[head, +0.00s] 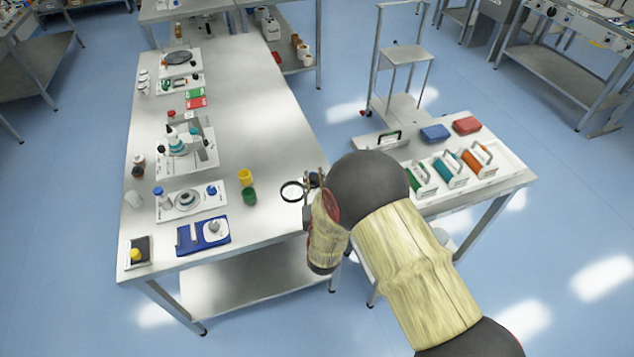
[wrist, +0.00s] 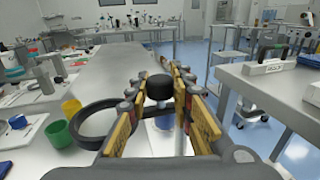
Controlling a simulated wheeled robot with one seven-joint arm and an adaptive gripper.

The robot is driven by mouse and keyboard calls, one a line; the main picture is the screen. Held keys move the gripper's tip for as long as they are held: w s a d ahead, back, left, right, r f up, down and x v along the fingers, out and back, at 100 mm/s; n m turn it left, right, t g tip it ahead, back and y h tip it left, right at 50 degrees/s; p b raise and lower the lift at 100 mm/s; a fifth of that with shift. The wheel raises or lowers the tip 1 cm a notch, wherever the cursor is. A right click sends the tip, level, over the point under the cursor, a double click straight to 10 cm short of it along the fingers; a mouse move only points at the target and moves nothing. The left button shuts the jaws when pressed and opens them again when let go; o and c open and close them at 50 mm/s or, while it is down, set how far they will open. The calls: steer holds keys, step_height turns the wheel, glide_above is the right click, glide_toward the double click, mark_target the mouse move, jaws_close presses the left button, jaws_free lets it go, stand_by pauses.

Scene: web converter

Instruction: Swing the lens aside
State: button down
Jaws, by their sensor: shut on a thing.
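The lens is a round glass in a black ring (head: 292,191), over the right edge of the long steel table. In the wrist view the lens (wrist: 98,122) lies just left of my gripper's fingers, its ring partly hidden behind them. My gripper (wrist: 160,90) has its yellow-and-grey fingers closed on a black knob (wrist: 158,87), which seems to belong to the lens. In the head view my gripper (head: 312,184) is small and partly hidden by my arm. How the lens is mounted is hidden. A pale post with blue on it shows below the knob.
The long steel table (head: 235,110) carries yellow and green cups (head: 247,186), a blue tray (head: 203,236) and several instruments along its left side. A side table (head: 510,182) at right holds colored handled blocks and blue and red packs. A cart (head: 400,85) stands behind. The table's middle is clear.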

steer(key=shift+r, duration=0.1)
steer(key=c, duration=1.7)
jaws_free()
steer(key=shift+o, duration=0.8)
steer(key=s+d, duration=0.2)
steer(key=s, duration=0.9)
steer(key=shift+s+d, duration=0.15)
steer(key=shift+s, duration=0.25)
